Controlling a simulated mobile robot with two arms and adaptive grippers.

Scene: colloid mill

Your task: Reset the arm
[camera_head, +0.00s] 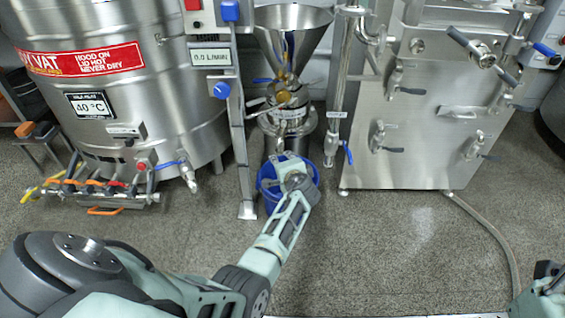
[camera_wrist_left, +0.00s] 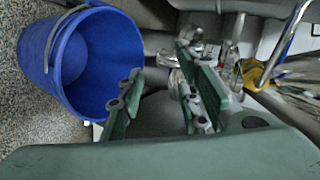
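My left arm reaches forward in the head view, and its gripper (camera_head: 287,168) is over the blue bucket (camera_head: 268,192), in front of the colloid mill's lower body (camera_head: 290,118). In the left wrist view the two green fingers (camera_wrist_left: 165,98) stand apart with a gap between them. Nothing is clearly held; grey metal parts show behind the gap. The bucket (camera_wrist_left: 65,75) lies left of the fingers there, with its inside visible. My arm hides part of the bucket in the head view. Only a piece of my right arm shows at the lower right; its gripper is out of view.
A steel vat (camera_head: 95,60) with a red warning label and valves stands at the left. A steel cabinet (camera_head: 430,110) with several handles stands at the right. A steel funnel (camera_head: 292,35) tops the mill. The grey floor (camera_head: 385,245) at front right is open, crossed by a hose (camera_head: 490,228).

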